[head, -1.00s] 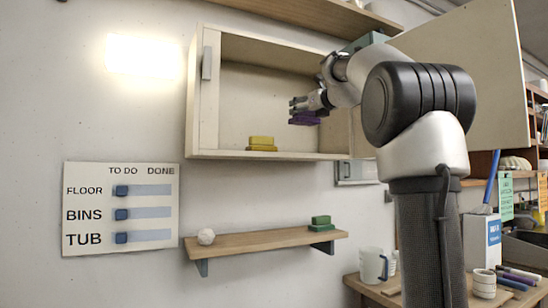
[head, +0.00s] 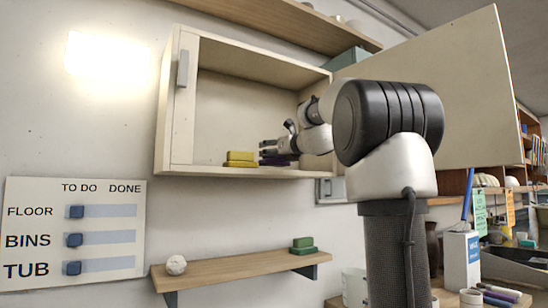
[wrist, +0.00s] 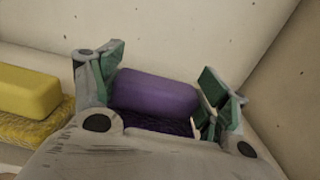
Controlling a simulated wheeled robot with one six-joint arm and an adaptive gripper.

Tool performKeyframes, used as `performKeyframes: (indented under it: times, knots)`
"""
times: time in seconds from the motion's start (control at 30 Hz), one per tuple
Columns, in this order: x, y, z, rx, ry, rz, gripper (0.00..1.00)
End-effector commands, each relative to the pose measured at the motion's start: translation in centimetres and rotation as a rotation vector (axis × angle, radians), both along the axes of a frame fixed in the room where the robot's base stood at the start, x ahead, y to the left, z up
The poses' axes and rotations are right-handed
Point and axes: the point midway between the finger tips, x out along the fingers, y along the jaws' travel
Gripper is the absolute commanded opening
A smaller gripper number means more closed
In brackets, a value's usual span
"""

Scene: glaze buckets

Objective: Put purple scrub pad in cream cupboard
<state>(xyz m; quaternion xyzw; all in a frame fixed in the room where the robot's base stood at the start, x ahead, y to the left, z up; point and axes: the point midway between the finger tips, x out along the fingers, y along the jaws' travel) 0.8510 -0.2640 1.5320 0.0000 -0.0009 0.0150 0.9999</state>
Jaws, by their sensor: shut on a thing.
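The cream cupboard (head: 183,130) hangs on the wall with its right door (head: 430,90) swung open. The purple scrub pad (head: 277,160) is inside it, low near the cupboard floor; in the wrist view the purple pad (wrist: 155,95) sits between my fingers. My gripper (head: 270,151) is inside the cupboard and shut on the pad. Its fingers also show in the wrist view (wrist: 160,90) on either side of the pad. The pad appears at or very close to the cupboard floor; I cannot tell if it touches. A yellow scrub pad (head: 240,159) lies just left of it.
Below, a wooden shelf (head: 225,269) holds a white ball (head: 176,265) and a green scrub pad (head: 302,245). A sign with sliders (head: 75,235) is on the wall at left. The cupboard's left part is free.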

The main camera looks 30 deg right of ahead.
Motion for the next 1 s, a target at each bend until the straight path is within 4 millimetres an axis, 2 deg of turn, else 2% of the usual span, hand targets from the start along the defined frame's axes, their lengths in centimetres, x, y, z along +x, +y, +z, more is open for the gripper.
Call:
performKeyframes:
  times: [0.13,0.47,0.5,0.6,1.0]
  knots:
    - [0.0,-0.1,-1.6,0.001,-0.001,-0.001,0.51]
    - [0.0,0.0,-1.9,0.0,0.0,-0.001,0.51]
    - [0.0,0.0,-1.8,0.0,0.0,-0.001,0.82]
    - [0.0,0.0,-1.8,0.0,0.0,0.0,0.97]
    - [-0.2,0.0,-1.6,-0.001,-0.001,0.0,0.97]
